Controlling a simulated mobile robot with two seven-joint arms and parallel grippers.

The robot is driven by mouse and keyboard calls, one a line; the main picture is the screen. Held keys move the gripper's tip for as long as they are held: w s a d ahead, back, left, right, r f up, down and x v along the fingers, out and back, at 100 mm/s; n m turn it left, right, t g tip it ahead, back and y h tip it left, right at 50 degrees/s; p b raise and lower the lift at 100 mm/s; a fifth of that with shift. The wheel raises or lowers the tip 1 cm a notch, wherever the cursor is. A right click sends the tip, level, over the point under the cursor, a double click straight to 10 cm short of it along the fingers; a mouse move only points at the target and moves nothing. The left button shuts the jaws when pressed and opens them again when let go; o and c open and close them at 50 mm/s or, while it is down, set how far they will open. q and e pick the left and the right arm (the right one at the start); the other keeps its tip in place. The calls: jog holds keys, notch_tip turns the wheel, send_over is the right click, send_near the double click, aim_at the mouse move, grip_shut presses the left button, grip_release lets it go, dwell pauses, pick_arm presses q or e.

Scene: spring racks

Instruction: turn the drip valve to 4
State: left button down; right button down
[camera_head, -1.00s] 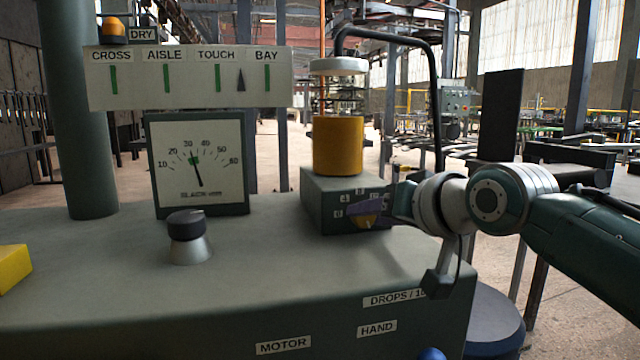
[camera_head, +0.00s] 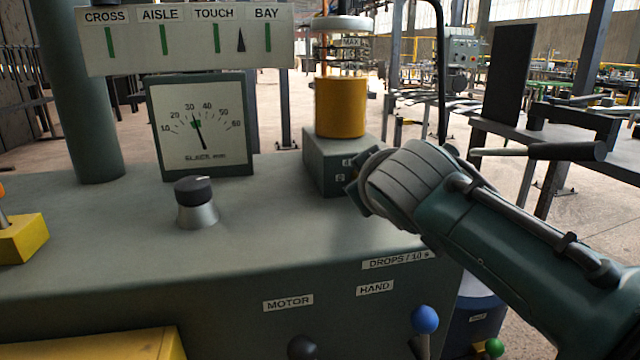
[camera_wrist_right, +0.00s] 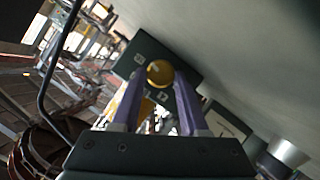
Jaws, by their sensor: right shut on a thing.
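The drip valve's brass knob (camera_wrist_right: 160,73) sits on the face of a dark grey box, with my right gripper's purple fingers on either side of it. My right gripper (camera_wrist_right: 161,84) is shut on it. In the head view, the box (camera_head: 322,172) stands under a yellow cup (camera_head: 340,107) on the grey machine top. My right wrist hides the knob and most of the dial numbers there, so I cannot read the valve's setting. My left gripper is not in view.
A gauge (camera_head: 201,125) and a black-capped knob (camera_head: 195,202) stand left of the box. A sign board (camera_head: 187,40) hangs above. A blue-balled lever (camera_head: 425,320) and a black ball (camera_head: 302,347) are at the front. A yellow block (camera_head: 22,240) lies at far left.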

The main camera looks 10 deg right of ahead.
jog(key=n+b, duration=0.1)
jog(key=n+h+b, duration=0.1)
jog(key=b, duration=0.1)
jog(key=f+n+t+h+b, duration=0.1)
jog(key=n, duration=0.1)
jog(key=shift+a, duration=0.25)
jog(key=shift+n+t+h+b, duration=0.7)
jog(key=shift+n+h+b, duration=0.3)
jog(key=shift+n+b, duration=0.85)
jog(key=c, duration=0.7)
grip_release()
jog(key=shift+a+r, duration=0.1)
